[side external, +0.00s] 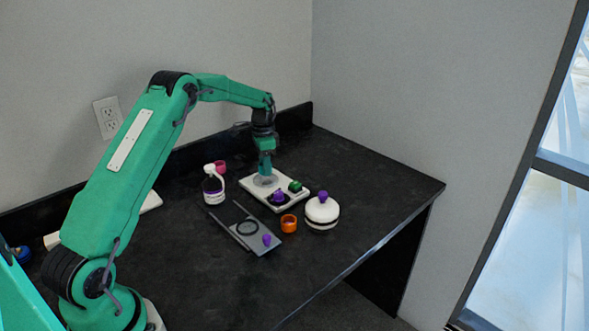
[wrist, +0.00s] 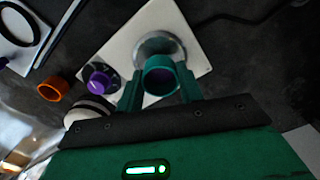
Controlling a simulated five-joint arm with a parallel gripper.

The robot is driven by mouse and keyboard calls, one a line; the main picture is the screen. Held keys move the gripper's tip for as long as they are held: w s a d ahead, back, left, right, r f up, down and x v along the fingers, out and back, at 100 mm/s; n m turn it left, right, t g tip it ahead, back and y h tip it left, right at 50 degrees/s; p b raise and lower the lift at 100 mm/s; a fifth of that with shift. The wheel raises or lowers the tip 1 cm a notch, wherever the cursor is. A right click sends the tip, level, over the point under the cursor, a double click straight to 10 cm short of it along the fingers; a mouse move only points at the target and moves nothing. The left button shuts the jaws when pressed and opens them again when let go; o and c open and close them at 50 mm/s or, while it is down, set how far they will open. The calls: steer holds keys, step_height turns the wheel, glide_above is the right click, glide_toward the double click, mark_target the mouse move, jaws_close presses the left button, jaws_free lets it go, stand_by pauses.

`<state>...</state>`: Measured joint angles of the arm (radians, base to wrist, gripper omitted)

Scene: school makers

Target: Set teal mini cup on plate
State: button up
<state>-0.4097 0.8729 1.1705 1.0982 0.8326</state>
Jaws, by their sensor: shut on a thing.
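My gripper (side external: 265,165) points down and is shut on the teal mini cup (wrist: 161,76), whose open round mouth shows between the fingers in the wrist view. In the side view I cannot tell the cup apart from the similarly coloured fingers. The plate (wrist: 150,45) is a silver-grey disc on a white flat base; it also shows in the side view (side external: 262,182), directly below my gripper. In the wrist view the cup overlaps the disc's near edge. I cannot tell whether the cup touches the plate.
On the white base sit a purple knob (side external: 279,197) and a green block (side external: 295,186). The table's right side is clear.

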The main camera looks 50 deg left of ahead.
steer(key=shift+f, duration=0.6)
steer(key=shift+f, duration=0.6)
stand_by(1.3)
steer(key=o, duration=0.7)
steer(key=shift+r, duration=0.1)
step_height(320, 180, up, 11)
steer(key=shift+f, duration=0.1)
stand_by(1.3)
stand_by(0.4)
